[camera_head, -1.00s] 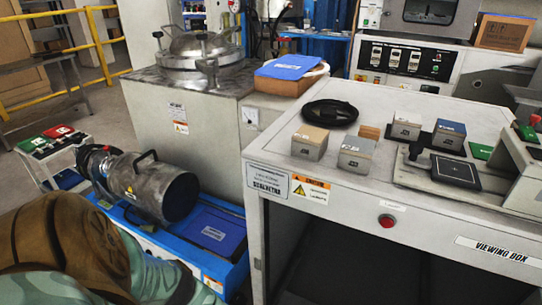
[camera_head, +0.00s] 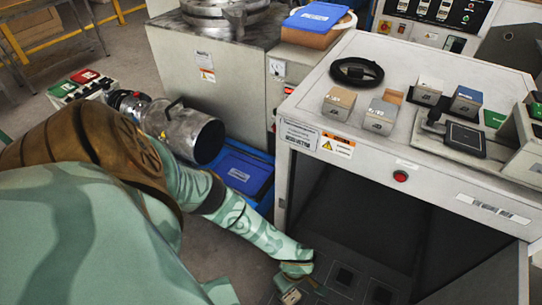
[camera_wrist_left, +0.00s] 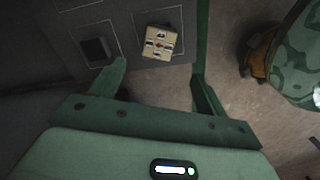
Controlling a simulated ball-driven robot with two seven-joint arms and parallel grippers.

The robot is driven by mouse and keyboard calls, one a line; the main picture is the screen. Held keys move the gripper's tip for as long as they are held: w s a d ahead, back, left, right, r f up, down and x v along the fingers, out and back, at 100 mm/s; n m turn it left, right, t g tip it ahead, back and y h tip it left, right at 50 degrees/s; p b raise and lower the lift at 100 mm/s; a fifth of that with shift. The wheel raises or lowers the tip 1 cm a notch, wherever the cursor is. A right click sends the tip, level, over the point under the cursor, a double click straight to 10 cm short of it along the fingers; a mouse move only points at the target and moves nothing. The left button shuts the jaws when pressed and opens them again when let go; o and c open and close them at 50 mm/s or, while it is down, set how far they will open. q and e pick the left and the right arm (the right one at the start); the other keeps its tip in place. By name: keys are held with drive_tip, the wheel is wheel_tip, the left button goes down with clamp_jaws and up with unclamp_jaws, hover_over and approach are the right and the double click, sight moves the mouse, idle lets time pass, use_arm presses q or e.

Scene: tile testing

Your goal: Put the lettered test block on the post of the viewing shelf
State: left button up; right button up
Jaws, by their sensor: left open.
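A cream block (camera_wrist_left: 159,42) with dark and red marks on its top sits in a square outline on a dark shelf panel (camera_wrist_left: 62,45) in the left wrist view. It also shows small at the bottom of the head view (camera_head: 291,296). My left gripper (camera_wrist_left: 158,72) is open and empty, its fingers short of the block and to either side of it. In the head view my left gripper (camera_head: 290,284) is low at the front of the viewing box. A dark square pad or post (camera_wrist_left: 96,49) stands left of the block. My right gripper is out of view.
The white viewing box (camera_head: 402,165) has an open dark front. On its top stand a tan block (camera_head: 339,101), a grey block (camera_head: 381,116), a white block (camera_head: 428,90), a blue block (camera_head: 466,101) and a black ring (camera_head: 356,71). A metal cylinder (camera_head: 190,132) lies left.

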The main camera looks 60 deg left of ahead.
use_arm(q)
drive_tip(key=s+d+r+n+t+h, duration=0.1)
drive_tip(key=d+r+n+t+h, duration=0.3)
drive_tip(key=d+n, duration=0.45)
drive_tip(key=s+d+r+n+t+h, duration=0.15)
drive_tip(key=d+r+n+h, duration=0.35)
drive_tip(key=d, duration=0.7)
drive_tip(key=s+a+f+n+t+y, duration=0.2)
drive_tip(key=a+n+y, duration=0.2)
drive_tip(key=a+n, duration=0.45)
drive_tip(key=s+a+f+n+t+y, duration=0.15)
drive_tip(key=a+n+y, duration=0.35)
drive_tip(key=n, duration=0.7)
drive_tip(key=s+a+f+n+g+y, duration=0.1)
drive_tip(key=s+a+n+g, duration=0.3)
drive_tip(key=s, duration=0.7)
drive_tip(key=s+a+f+n+g+y, duration=0.1)
drive_tip(key=s+a+n+g, duration=0.4)
drive_tip(key=s, duration=0.5)
drive_tip(key=shift+s+a+n, duration=0.35)
drive_tip(key=shift+a+n, duration=0.35)
drive_tip(key=shift+n, duration=0.2)
